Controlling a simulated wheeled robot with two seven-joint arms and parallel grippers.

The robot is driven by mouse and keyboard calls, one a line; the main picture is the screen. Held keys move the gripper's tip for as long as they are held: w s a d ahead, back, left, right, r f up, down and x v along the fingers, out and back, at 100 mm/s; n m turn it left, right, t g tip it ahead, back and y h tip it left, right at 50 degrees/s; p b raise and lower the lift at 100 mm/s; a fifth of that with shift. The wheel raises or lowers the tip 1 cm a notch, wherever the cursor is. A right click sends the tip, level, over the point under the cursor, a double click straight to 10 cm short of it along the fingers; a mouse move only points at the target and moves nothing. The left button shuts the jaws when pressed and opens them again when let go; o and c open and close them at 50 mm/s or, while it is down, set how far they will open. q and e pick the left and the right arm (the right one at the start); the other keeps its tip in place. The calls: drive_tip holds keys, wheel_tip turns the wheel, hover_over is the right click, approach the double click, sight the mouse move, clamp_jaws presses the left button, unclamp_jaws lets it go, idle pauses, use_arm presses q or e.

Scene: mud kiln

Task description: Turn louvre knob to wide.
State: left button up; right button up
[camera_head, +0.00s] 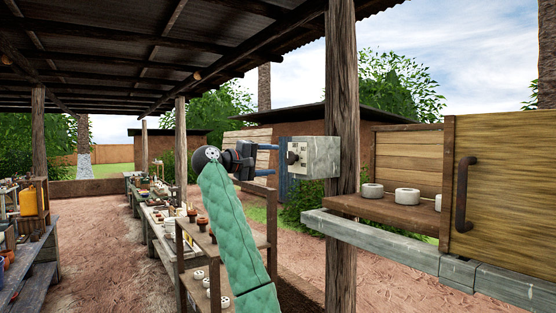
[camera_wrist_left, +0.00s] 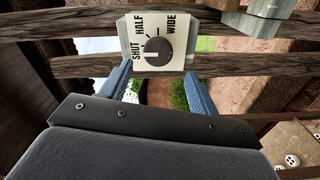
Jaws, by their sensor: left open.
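The louvre knob (camera_head: 291,157) is a dark round knob on the left face of a pale box (camera_head: 318,158) fixed to a wooden post. In the left wrist view the knob (camera_wrist_left: 158,52) sits on a white plate (camera_wrist_left: 178,62) lettered SHUT, HALF and WIDE. A pale mark shows on its left side, towards SHUT; its exact setting is hard to read. My left gripper (camera_head: 273,160) is open, its blue fingers pointing at the box. In the wrist view the fingers (camera_wrist_left: 158,72) are spread below the knob, one to each side, with nothing between them. My right gripper is not in view.
The wooden post (camera_head: 341,110) stands right behind the box. To the right are a shelf (camera_head: 380,207) with white rings and a wooden door (camera_head: 510,180) with a dark handle. A rack (camera_head: 190,240) stands below my left arm. Benches line the left.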

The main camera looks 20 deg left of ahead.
sight(288, 159)
use_arm(q)
drive_tip(key=shift+w+d+r+n+p, duration=0.15)
drive_tip(key=shift+w+d+n+p, duration=0.4)
drive_tip(key=shift+d+n+p, duration=0.1)
drive_tip(key=shift+w+d+r+n+p, duration=0.15)
drive_tip(key=shift+w+d+n+p, duration=0.35)
drive_tip(key=shift+w+n+p, duration=0.1)
drive_tip(key=p+x, duration=0.2)
drive_tip(key=x, duration=0.1)
drive_tip(key=shift+w+d+f, duration=0.25)
drive_tip(key=shift+w+d, duration=0.25)
drive_tip(key=shift+w, duration=0.05)
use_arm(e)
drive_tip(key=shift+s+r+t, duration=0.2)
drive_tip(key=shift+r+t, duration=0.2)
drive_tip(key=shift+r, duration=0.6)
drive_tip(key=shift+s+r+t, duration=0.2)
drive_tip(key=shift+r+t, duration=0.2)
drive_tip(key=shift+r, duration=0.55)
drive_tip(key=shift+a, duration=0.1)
use_arm(q)
drive_tip(key=c, duration=0.9)
